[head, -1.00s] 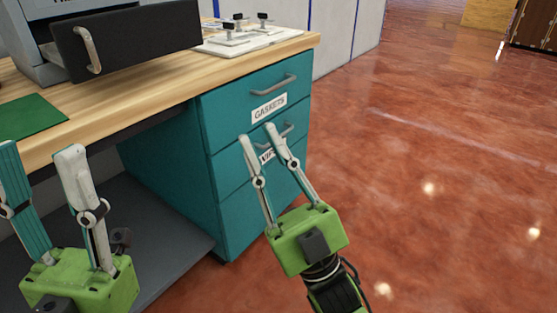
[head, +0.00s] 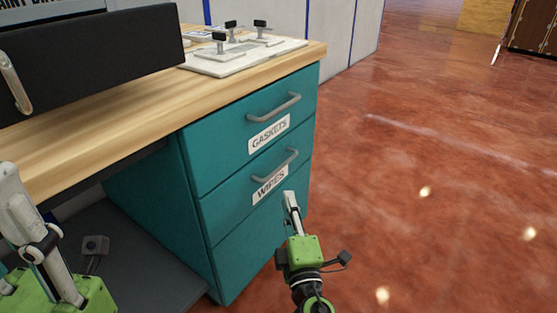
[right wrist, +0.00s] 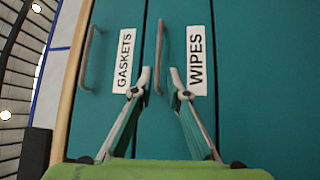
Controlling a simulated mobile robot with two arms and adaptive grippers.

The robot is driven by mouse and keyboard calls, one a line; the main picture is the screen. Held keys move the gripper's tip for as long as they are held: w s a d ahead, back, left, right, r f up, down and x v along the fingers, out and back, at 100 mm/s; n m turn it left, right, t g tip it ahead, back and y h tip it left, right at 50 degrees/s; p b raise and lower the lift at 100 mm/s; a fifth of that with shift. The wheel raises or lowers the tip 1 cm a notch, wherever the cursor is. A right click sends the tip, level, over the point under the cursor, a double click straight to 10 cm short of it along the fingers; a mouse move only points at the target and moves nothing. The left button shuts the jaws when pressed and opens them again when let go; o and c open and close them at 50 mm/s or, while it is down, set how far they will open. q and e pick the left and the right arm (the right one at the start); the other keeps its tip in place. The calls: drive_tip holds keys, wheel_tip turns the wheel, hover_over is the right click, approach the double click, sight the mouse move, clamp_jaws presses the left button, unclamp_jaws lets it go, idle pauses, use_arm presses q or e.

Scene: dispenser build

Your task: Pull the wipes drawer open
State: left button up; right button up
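The wipes drawer (head: 226,207) is the teal drawer labelled WIPES, below the gaskets drawer (head: 232,136). It is shut, flush with the cabinet front. Its grey bar handle (head: 278,168) also shows in the right wrist view (right wrist: 160,50). My right gripper (head: 290,197) is in front of the drawer, just below the label in the head view. In the right wrist view its fingertips (right wrist: 160,72) are apart, on either side of the handle in the picture; contact cannot be told. My left gripper (head: 20,195) is at the lower left, partly cut off, with one finger visible.
The wooden worktop (head: 115,118) carries a dark-fronted machine (head: 95,60) and a white fixture board (head: 240,58). A dark lower shelf (head: 150,265) lies left of the cabinet. The red floor (head: 430,180) to the right is clear.

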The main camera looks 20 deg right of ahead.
sight(281, 166)
drive_tip(key=w, duration=0.4)
drive_tip(key=w+d+r, duration=0.1)
drive_tip(key=w, duration=0.3)
drive_tip(key=w+r, duration=0.1)
drive_tip(key=w, duration=0.3)
drive_tip(key=shift+w+d, duration=0.15)
drive_tip(key=shift+d, duration=0.15)
clamp_jaws()
